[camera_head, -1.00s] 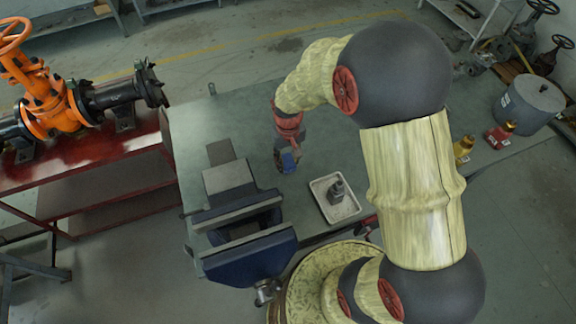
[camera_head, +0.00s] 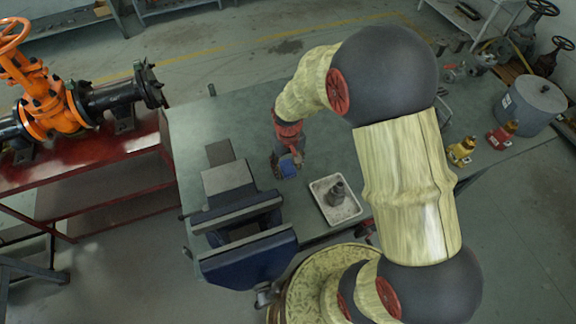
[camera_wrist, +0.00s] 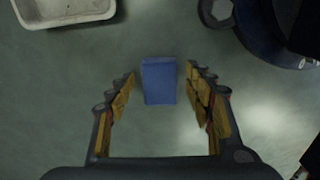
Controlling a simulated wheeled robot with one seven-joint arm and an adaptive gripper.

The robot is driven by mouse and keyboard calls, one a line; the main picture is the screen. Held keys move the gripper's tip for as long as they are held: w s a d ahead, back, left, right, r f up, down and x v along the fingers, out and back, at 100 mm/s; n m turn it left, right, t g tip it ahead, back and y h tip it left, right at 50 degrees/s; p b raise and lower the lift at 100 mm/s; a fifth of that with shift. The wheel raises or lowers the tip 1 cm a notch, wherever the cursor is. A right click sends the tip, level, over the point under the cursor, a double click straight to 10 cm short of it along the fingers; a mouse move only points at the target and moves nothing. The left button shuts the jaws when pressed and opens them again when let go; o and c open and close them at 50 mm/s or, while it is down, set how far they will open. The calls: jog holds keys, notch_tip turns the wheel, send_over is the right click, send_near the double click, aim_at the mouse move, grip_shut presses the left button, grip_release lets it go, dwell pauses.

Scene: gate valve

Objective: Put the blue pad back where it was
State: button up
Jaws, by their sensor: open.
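The blue pad (camera_wrist: 159,80) shows in the wrist view as a small blue block on the grey-green bench top. It lies between and slightly beyond the two yellow-padded fingers of my gripper (camera_wrist: 160,97). There is a gap on both sides, and neither finger touches it. In the head view the blue pad (camera_head: 287,167) shows just below my gripper (camera_head: 286,155), a little right of the vise. My gripper is open and empty. The fingertips are small and partly hidden in the head view.
A blue bench vise (camera_head: 250,258) stands left of the pad, with part of it at the wrist view's top right. A white tray (camera_head: 349,214) holding a dark fitting (camera_head: 337,193) lies to the right. Yellow (camera_head: 461,150) and red (camera_head: 501,135) valves and a grey pot (camera_head: 529,104) stand farther right.

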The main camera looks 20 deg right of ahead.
notch_tip(320, 180, up, 12)
jog(key=p, duration=0.4)
notch_tip(320, 180, up, 15)
jog(key=t, duration=0.3)
send_over(288, 168)
jog(key=s, duration=0.7)
jog(key=s+r+t, duration=0.2)
jog(key=s+r, duration=0.5)
jog(key=s, duration=0.4)
jog(key=shift+r+t, duration=0.3)
jog(key=shift+r, duration=0.05)
